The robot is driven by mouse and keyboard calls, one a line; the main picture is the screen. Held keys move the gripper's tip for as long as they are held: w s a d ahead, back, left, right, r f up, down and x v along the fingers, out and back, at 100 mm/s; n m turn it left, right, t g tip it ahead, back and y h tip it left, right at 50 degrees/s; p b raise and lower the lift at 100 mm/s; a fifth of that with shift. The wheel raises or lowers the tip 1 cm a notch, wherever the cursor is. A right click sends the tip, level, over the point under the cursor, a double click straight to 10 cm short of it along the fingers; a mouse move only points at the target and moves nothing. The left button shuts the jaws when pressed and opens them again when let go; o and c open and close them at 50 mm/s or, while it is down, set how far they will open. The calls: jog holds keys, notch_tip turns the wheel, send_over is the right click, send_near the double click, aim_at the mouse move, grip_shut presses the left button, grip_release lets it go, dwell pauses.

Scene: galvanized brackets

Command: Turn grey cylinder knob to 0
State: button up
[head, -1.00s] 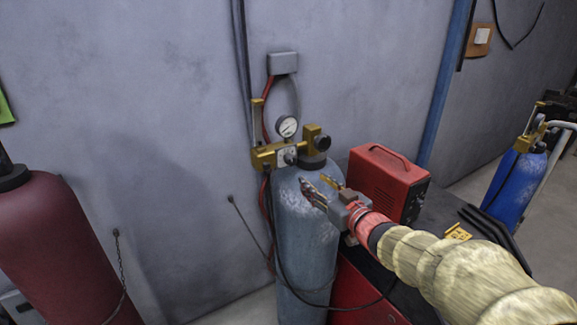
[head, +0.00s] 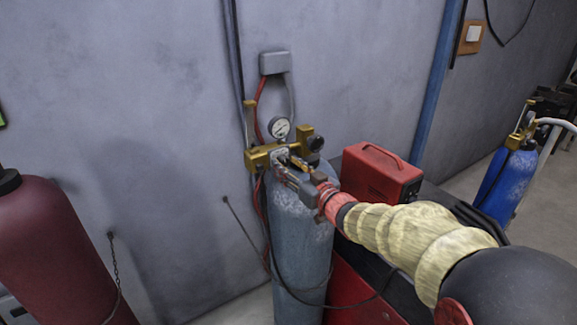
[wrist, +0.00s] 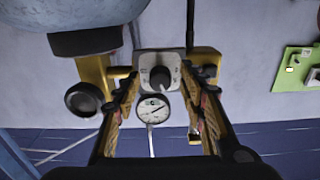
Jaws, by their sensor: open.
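The grey cylinder (head: 300,235) stands upright against the wall, with a brass regulator (head: 258,158) on top. The dark round knob (wrist: 161,76) sits on a pale dial plate (wrist: 147,62) in the wrist view; the dial's marks are too small to read. A round gauge (head: 279,128) is above the regulator and also shows in the wrist view (wrist: 153,110). My gripper (head: 284,168) is open in front of the regulator, and its fingers mostly hide the knob in the head view. In the wrist view the fingers are on either side of the knob, with nothing held between them; contact cannot be told.
A black round valve (head: 316,143) sticks out right of the dial. A red machine (head: 383,175) stands right of the cylinder. A dark red cylinder (head: 50,245) is at left, and a blue cylinder (head: 505,185) at far right. A cable hangs across the grey cylinder.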

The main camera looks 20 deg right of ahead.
grip_shut()
dwell(0.5)
